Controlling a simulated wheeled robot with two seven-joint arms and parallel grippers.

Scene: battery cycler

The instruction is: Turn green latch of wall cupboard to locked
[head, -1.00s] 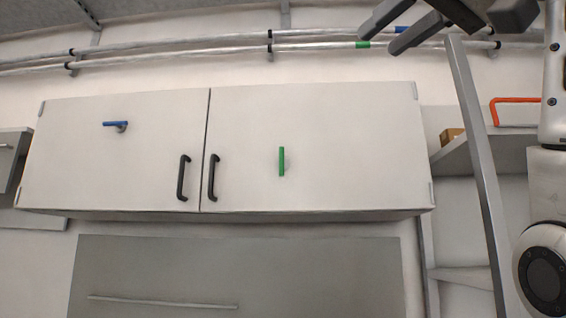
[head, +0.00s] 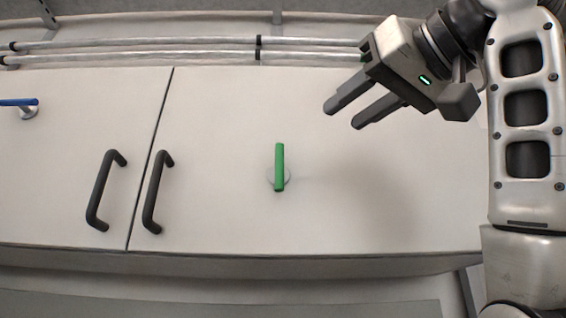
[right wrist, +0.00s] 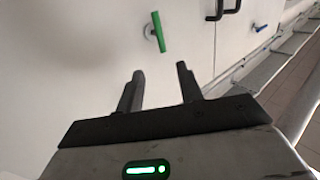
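The white wall cupboard (head: 220,215) has two shut doors. The green latch (head: 279,166) is on the right door and stands upright, its bar vertical on a round base. It also shows in the right wrist view (right wrist: 158,31), ahead of the fingers and a little left. My right gripper (head: 341,115) is open and empty, up and to the right of the green latch, apart from it. Its two fingers show spread in the right wrist view (right wrist: 158,85). My left gripper is not in view.
A blue latch (head: 18,102) lies horizontal on the left door. Two black door handles (head: 157,192) and (head: 104,190) flank the door gap. Metal pipes (head: 200,49) run along the wall above. The door face around the green latch is clear.

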